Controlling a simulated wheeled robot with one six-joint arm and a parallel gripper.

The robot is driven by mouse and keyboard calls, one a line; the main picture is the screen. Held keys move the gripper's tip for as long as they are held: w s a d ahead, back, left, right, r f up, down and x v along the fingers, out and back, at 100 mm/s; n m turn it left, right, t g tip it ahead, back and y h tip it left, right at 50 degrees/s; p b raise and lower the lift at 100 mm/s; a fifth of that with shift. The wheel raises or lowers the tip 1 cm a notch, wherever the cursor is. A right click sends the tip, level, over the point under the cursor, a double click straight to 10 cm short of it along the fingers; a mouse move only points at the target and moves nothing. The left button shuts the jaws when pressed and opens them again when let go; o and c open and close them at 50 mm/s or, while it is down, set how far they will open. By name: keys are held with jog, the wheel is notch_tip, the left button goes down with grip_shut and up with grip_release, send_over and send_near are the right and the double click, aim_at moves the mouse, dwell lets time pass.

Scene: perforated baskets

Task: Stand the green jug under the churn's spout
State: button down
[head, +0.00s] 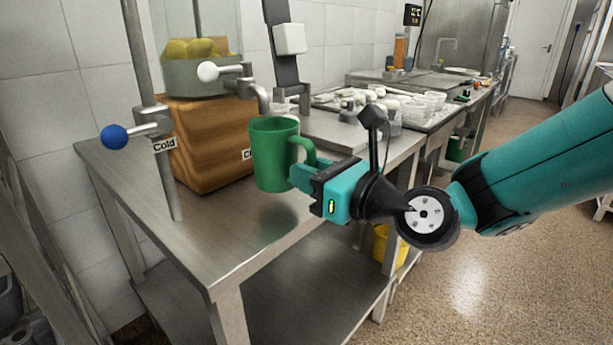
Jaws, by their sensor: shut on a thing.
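The green jug (272,158) is upright over the front part of the steel table, its handle to the right. My gripper (306,176) comes from the right and is shut on the jug's handle. A greenish reflection lies on the steel below the jug, and the jug looks slightly above the top. A metal spout (262,97) with a white-knobbed lever comes down just above and behind the jug's rim.
A steel post with a blue-knobbed tap (115,136) labelled "Cold" stands left of the block. A dark upright with a white box (289,39) stands behind the jug. A tray of cups (395,105) is on the counter beyond. The table's front left (215,245) is bare.

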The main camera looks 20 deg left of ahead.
jog(key=shift+w+a+f+b, duration=0.1)
jog(key=shift+a+f+b, duration=0.3)
jog(key=shift+f, duration=0.2)
jog(key=shift+d+f, duration=0.1)
jog(key=shift+d, duration=0.05)
jog(key=shift+f, duration=0.65)
jog(key=c, duration=1)
grip_release()
jog(key=shift+r, duration=0.1)
